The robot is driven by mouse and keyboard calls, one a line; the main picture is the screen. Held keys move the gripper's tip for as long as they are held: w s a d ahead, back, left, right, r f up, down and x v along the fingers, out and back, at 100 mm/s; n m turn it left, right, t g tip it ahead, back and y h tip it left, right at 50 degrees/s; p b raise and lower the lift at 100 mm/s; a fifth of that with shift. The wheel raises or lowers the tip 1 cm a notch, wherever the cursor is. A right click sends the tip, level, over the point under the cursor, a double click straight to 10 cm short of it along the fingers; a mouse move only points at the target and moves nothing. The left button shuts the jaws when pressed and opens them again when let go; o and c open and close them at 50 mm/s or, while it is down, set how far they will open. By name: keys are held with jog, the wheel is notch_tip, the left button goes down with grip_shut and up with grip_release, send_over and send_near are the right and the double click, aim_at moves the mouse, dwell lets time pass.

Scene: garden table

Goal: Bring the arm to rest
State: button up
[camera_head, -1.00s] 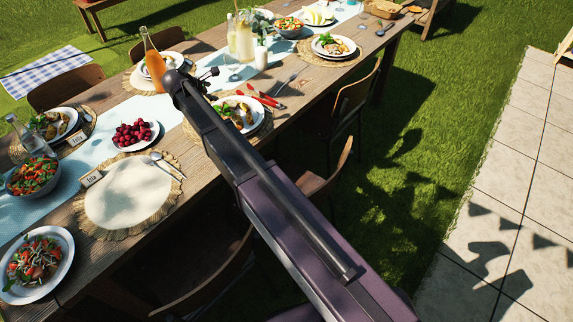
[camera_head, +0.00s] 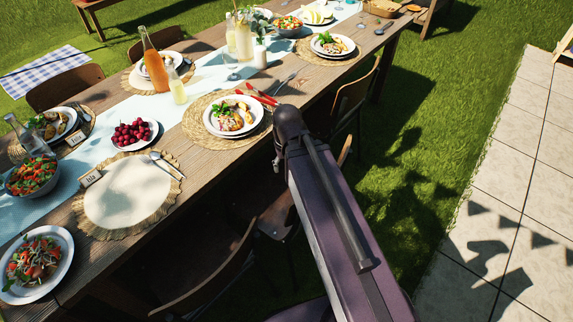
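My arm (camera_head: 330,205) reaches up from the bottom of the head view. Its visible end is now beside the near long edge of the garden table (camera_head: 150,225), over the grass and chairs.
Grass (camera_head: 425,150) to the right is open.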

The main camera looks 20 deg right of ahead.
jog(key=shift+r, duration=0.1)
notch_tip(320, 180, up, 4)
jog(key=p, duration=0.4)
dwell(1.4)
